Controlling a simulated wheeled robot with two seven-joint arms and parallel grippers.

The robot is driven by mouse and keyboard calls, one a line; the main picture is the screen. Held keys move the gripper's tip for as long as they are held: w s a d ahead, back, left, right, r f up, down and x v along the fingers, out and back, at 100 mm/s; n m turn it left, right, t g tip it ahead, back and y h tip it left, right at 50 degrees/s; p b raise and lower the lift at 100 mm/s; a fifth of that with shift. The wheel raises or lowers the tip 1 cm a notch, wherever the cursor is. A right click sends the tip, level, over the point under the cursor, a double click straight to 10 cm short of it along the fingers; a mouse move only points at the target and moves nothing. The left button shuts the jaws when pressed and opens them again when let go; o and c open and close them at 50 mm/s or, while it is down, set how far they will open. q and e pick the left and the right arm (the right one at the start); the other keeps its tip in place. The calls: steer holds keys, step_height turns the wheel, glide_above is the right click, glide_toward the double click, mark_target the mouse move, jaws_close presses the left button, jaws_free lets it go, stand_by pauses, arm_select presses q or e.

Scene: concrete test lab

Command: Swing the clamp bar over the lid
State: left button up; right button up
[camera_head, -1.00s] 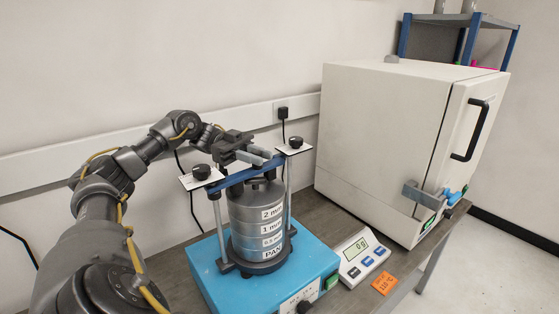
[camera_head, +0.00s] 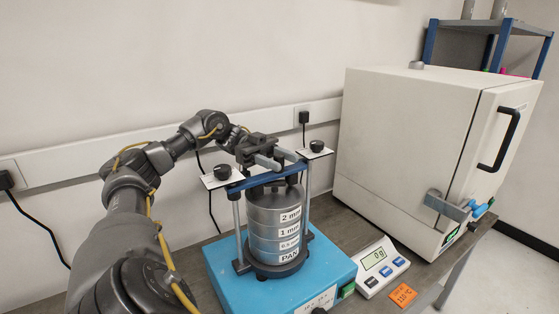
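The blue clamp bar (camera_head: 250,181) spans from the left post to the right post, across the top of the sieve stack (camera_head: 262,220). The dark lid (camera_head: 262,194) lies under it, partly hidden. Black knobs stand at the bar's left end (camera_head: 222,172) and right end (camera_head: 316,147), each over a white plate. My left gripper (camera_head: 279,160) is above the bar's middle and right half. Its two light grey fingers are apart with a gap and nothing between them. Whether they touch the bar I cannot tell. My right gripper is not in view.
The stack stands on a blue shaker base (camera_head: 225,274). A white scale (camera_head: 379,264) and an orange label (camera_head: 402,295) lie to its right. A large white oven (camera_head: 410,140) fills the right side. A wall rail (camera_head: 85,164) with plugs and cables runs behind.

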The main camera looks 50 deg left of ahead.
arm_select(q)
steer(key=shift+w+a, duration=0.1)
steer(key=shift+a, duration=0.05)
steer(key=shift+a+r, duration=0.15)
steer(key=shift+a, duration=0.2)
steer(key=shift+s+a+p, duration=0.25)
steer(key=shift+a+p, duration=0.25)
steer(key=shift+a, duration=0.6)
steer(key=shift+s+a+p, duration=0.2)
steer(key=shift+a+p, duration=0.25)
steer(key=shift+a, duration=0.65)
steer(key=a, duration=0.3)
steer(key=s+a, duration=0.1)
steer(key=a, duration=0.1)
steer(key=shift+a, duration=0.2)
steer(key=shift+w+d, duration=0.1)
